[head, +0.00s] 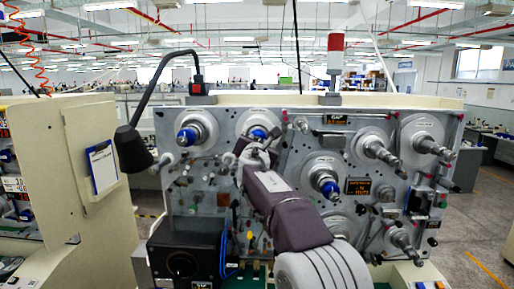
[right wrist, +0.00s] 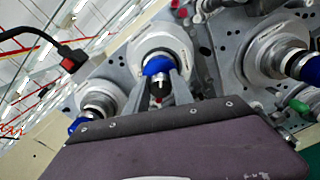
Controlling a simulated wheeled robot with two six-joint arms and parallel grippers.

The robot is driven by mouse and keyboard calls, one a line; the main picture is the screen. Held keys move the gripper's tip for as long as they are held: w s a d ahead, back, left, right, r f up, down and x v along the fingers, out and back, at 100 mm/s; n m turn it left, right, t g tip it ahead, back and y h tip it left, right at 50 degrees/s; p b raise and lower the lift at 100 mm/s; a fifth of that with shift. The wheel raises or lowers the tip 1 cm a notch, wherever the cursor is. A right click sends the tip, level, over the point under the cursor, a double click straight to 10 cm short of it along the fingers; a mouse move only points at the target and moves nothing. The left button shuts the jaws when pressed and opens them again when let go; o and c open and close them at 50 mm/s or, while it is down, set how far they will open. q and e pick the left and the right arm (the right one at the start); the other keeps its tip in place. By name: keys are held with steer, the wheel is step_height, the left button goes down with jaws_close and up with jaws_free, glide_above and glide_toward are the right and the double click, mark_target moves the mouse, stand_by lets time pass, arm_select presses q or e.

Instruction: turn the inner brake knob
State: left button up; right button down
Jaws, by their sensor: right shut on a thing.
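A blue knob (head: 258,132) sits at the centre of a pale round spindle disc at the upper middle of the grey machine panel. My right gripper (head: 255,145) reaches up to it and partly covers it in the head view. In the right wrist view the same blue knob (right wrist: 157,65) lies between the tips of my right gripper (right wrist: 161,78), with one finger on each side, and the jaws are shut on it. The dark spindle end points back between the fingers. My left gripper is not in view.
Other blue-knobbed spindles stand close by: one at left (head: 187,136), one lower right (head: 328,186). Bare metal spindles (head: 432,146) project at the panel's right. A black lamp (head: 133,148) hangs at the left, beside a cream cabinet (head: 95,180).

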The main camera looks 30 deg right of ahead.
steer(key=m+b, duration=0.2)
steer(key=m, duration=0.3)
steer(key=shift+d+f+m, duration=0.1)
steer(key=shift+f+m, duration=0.05)
steer(key=shift+m, duration=0.15)
steer(key=m+b, duration=0.2)
steer(key=m, duration=0.3)
steer(key=shift+m, duration=0.3)
steer(key=c, duration=1.1)
jaws_free()
steer(key=b+v, duration=0.5)
steer(key=v, duration=0.4)
